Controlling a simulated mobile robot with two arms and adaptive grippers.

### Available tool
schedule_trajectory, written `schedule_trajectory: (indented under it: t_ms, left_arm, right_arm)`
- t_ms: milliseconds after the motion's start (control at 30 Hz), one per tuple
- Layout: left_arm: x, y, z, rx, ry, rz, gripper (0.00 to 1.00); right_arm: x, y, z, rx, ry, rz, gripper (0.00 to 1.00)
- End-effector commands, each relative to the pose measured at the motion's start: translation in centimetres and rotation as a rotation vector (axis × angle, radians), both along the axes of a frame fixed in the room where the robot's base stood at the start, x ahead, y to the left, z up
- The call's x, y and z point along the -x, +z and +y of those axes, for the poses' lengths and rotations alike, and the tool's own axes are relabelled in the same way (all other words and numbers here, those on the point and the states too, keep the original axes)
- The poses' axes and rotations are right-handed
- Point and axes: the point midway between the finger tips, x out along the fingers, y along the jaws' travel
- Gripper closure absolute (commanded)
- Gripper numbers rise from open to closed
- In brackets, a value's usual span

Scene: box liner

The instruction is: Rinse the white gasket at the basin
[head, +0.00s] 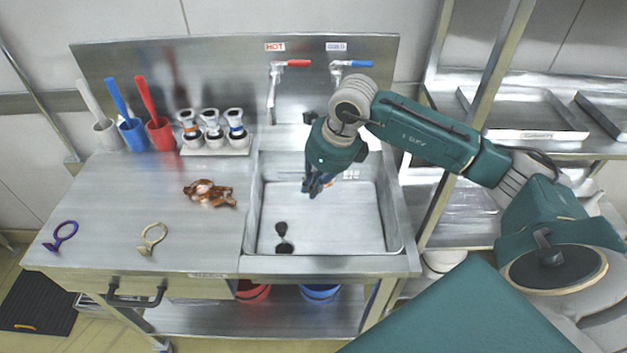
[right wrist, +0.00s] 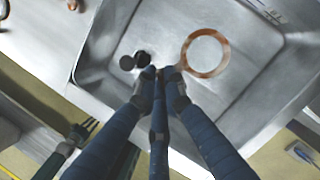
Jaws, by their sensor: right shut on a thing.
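My right gripper (head: 315,185) hangs fingers down over the steel basin (head: 395,215). In the right wrist view its fingers (right wrist: 160,75) are closed together at the edge of a white gasket (right wrist: 205,76), a ring with brown staining over much of it. The gasket is hidden behind the gripper in the head view. The hot tap (head: 290,63) has a red lever and the cold tap (head: 352,64) a blue one; I see no clear water stream. What looks like my left gripper (right wrist: 85,130) shows low in the right wrist view, its prongs apart and empty.
A purple ring (head: 62,236), a beige ring (head: 152,238) and a copper-coloured cluster (head: 210,193) lie on the left counter. Brushes in cups (head: 133,134) and a rack of fittings (head: 213,140) stand behind. A black drain piece (head: 283,237) is in the basin. Shelves (head: 540,132) stand right.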

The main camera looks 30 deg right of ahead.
Motion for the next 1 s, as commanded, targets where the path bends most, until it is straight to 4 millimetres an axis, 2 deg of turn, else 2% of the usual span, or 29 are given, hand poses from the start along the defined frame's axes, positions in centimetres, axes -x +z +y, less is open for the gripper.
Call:
schedule_trajectory:
  t_ms: [267, 1000]
  left_arm:
    - [0.8, -0.7, 0.1, -0.002, 0.0, 0.011, 0.6]
    - [0.8, -5.0, 0.1, -0.002, -0.004, 0.011, 0.6]
  right_arm:
    - [-0.2, -1.2, -0.6, -0.002, -0.066, 0.002, 1.0]
    - [-0.2, -8.6, -0.5, -0.002, -0.063, 0.003, 1.0]
